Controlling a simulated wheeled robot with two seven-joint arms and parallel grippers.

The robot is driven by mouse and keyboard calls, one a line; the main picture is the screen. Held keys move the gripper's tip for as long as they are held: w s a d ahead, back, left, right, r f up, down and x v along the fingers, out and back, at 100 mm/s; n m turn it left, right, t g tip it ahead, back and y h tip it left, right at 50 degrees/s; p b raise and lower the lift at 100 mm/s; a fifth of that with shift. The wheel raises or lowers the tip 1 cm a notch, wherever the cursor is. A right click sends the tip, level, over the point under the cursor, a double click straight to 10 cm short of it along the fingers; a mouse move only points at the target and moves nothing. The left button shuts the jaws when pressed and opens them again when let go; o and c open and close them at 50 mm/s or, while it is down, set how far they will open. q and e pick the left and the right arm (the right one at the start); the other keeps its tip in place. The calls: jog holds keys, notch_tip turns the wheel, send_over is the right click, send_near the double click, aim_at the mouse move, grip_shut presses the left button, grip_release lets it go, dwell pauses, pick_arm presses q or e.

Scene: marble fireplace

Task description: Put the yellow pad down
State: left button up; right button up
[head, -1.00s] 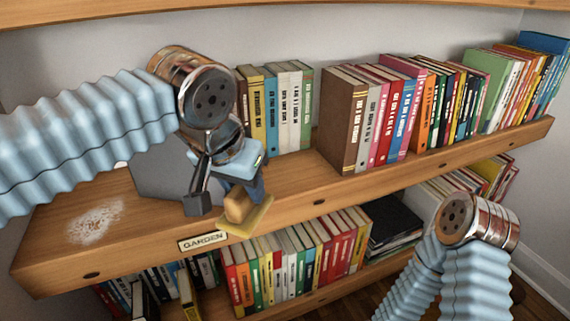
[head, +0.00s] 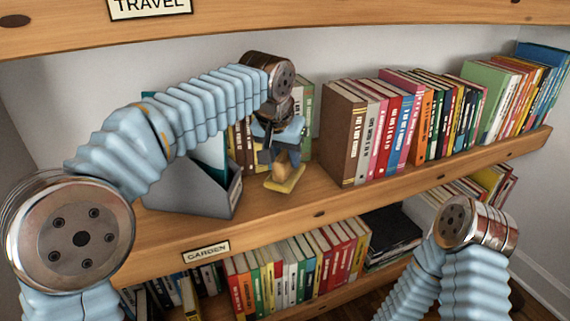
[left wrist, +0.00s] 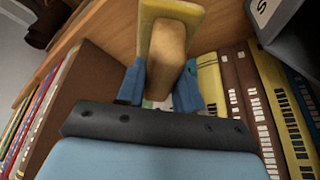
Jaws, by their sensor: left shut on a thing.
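The yellow pad (head: 285,180) is a flat yellow plate with a tan block-shaped handle (head: 281,160) on it. My left gripper (head: 278,150) is shut on the handle and holds the pad over the middle shelf (head: 300,204), near its front edge. I cannot tell whether the pad touches the wood. In the left wrist view the tan handle (left wrist: 167,55) sits between the blue fingers, with the yellow pad (left wrist: 185,14) beyond it. My right arm shows at the lower right of the head view, but its gripper is not in view.
A grey file box (head: 195,192) stands left of the pad. Books (head: 309,110) stand behind it, and a row starting with a brown book (head: 344,135) stands to the right. Bare wood lies between the box and that row. The GARDEN label (head: 205,251) is on the shelf front.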

pick_arm(q)
jog(key=shift+f, duration=1.45)
jog(key=shift+b, duration=0.3)
jog(key=shift+f, duration=0.15)
jog(key=o, duration=1)
jog(key=shift+o, duration=0.2)
